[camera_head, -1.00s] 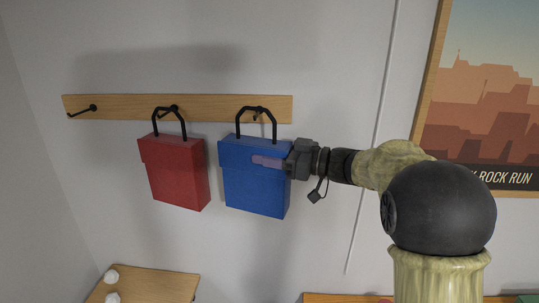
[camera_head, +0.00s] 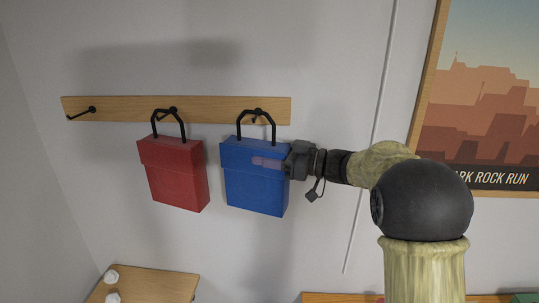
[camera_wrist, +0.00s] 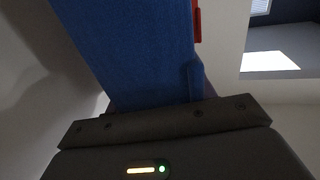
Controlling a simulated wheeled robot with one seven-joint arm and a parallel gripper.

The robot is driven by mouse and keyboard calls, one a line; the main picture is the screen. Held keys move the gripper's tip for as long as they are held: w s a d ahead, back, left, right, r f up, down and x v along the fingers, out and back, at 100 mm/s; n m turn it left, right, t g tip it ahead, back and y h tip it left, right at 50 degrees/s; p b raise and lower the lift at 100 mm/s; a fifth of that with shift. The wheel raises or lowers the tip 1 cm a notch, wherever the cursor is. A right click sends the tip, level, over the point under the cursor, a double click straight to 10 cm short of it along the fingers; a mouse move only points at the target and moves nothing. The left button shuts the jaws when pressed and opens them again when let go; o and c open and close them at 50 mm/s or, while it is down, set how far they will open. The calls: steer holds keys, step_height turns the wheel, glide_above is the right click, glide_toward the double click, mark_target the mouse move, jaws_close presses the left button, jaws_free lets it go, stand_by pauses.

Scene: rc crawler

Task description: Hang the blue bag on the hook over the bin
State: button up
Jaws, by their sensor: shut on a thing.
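The blue bag (camera_head: 254,190) is upright against the wall below the right part of the wooden hook rail (camera_head: 215,107). Its black handle (camera_head: 257,111) loops up over the rail around the right hook (camera_head: 254,119); I cannot tell whether the hook bears it. My gripper (camera_head: 267,162) reaches in from the right and is shut on the bag's upper right side. In the wrist view the blue bag (camera_wrist: 130,50) fills the space just beyond the jaws. No bin can be made out in either view.
A red bag (camera_head: 177,178) hangs from the middle hook, just left of the blue one. The left hook (camera_head: 88,111) is empty. A wooden top (camera_head: 160,284) with white knobbly things stands lower left. A framed poster (camera_head: 490,100) is on the right wall.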

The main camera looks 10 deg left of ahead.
steer(key=o, duration=1.6)
steer(key=shift+d, duration=0.1)
steer(key=b+v, duration=0.6)
steer(key=v, duration=1.1)
steer(key=shift+d+b, duration=0.2)
steer(key=shift+b, duration=0.15)
steer(key=shift+w, duration=0.1)
